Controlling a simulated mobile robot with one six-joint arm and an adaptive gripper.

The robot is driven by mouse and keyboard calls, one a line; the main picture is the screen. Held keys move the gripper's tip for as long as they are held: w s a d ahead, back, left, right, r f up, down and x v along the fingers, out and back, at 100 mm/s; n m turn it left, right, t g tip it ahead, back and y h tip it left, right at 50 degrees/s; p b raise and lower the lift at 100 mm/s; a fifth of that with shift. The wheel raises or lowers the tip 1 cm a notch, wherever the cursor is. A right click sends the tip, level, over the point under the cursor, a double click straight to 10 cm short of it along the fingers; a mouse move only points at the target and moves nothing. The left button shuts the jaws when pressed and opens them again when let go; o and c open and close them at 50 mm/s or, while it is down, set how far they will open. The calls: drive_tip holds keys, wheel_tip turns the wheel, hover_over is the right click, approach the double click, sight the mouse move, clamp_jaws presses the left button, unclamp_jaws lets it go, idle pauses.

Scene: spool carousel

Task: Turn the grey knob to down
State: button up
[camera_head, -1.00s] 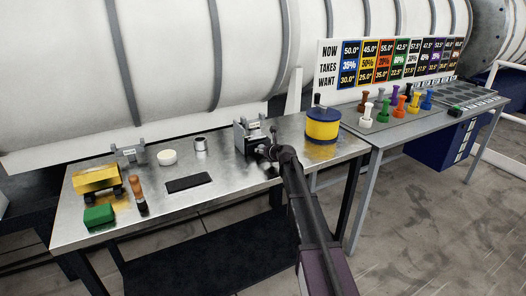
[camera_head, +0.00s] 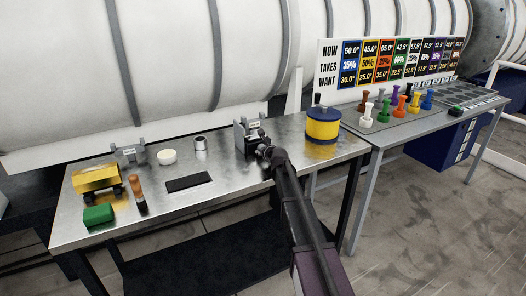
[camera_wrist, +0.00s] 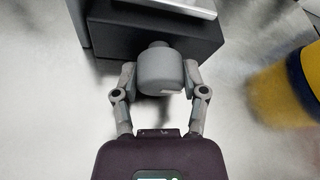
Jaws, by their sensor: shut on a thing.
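The grey knob (camera_wrist: 160,70) sits on the front of a dark block (camera_wrist: 205,35) in the wrist view, with a small pale mark near its lower edge. My gripper (camera_wrist: 160,82) has one finger on each side of the knob and is shut on it. In the head view the block's grey metal fixture (camera_head: 248,132) stands near the table's back edge. My gripper (camera_head: 262,148) is in front of it there and hides the knob.
A yellow and blue drum (camera_head: 322,125) stands close to the right of the fixture. The metal table (camera_head: 222,185) is bare in front.

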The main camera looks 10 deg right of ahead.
drive_tip(key=o, duration=1.2)
drive_tip(key=shift+w, duration=0.1)
drive_tip(key=shift+c, duration=0.2)
drive_tip(key=shift+m+y, duration=0.3)
drive_tip(key=shift+m, duration=0.3)
drive_tip(key=m+g+y, duration=0.1)
drive_tip(key=m+y, duration=0.1)
drive_tip(key=m, duration=0.1)
drive_tip(key=shift+d, duration=0.1)
drive_tip(key=p+v, duration=0.5)
drive_tip(key=v, duration=0.9)
drive_tip(key=shift+p, duration=0.3)
